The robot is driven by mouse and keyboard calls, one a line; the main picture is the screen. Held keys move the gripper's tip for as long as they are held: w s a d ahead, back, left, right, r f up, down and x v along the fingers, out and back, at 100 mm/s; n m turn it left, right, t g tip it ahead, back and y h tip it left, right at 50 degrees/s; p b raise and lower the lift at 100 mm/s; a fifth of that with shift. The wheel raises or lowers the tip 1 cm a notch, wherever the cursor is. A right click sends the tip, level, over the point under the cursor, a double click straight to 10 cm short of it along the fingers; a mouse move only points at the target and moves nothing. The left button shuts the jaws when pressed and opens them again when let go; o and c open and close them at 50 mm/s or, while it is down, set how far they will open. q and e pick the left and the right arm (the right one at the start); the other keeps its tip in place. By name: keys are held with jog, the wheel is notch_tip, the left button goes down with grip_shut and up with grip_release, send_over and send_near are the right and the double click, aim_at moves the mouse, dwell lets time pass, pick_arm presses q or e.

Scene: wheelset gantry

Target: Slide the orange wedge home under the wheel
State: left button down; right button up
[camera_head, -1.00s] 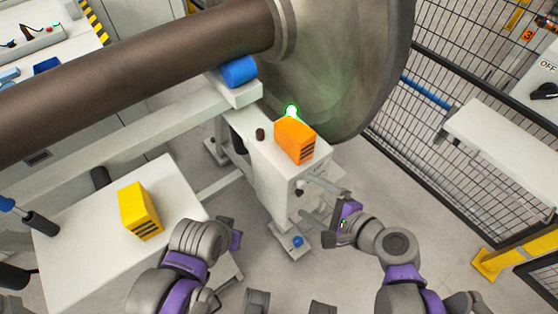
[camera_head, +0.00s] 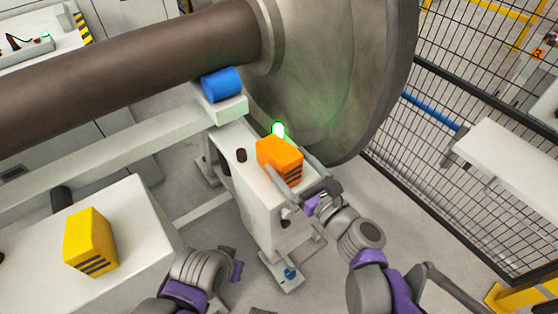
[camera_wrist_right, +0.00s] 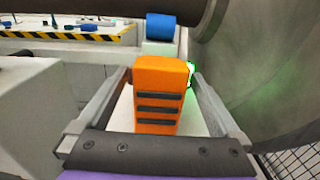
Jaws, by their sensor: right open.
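The orange wedge (camera_head: 280,158) stands on top of a white pedestal (camera_head: 262,222) beside the large grey wheel (camera_head: 340,75). It also shows in the right wrist view (camera_wrist_right: 160,90), its dark-slotted end facing me. My right gripper (camera_head: 294,180) is open, with one finger on each side of the wedge; in the wrist view gaps show between the fingers and the wedge. A lit green lamp (camera_head: 279,130) sits just behind the wedge, close to the wheel. My left gripper (camera_head: 238,268) is low in the head view, away from the wedge; its fingers are not clear.
A yellow wedge (camera_head: 90,242) stands on a white block (camera_head: 140,230) at the left. A brown axle (camera_head: 120,65) runs into the wheel above a blue roller (camera_head: 221,84). A black mesh fence (camera_head: 480,110) and a white bench (camera_head: 510,150) stand at the right.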

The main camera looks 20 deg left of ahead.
aim_at(279, 153)
jog(key=b+x, duration=0.1)
jog(key=x, duration=0.3)
jog(key=shift+w+a+f, duration=0.1)
jog(key=shift+w+a, duration=0.1)
jog(key=shift+a, duration=0.1)
grip_shut()
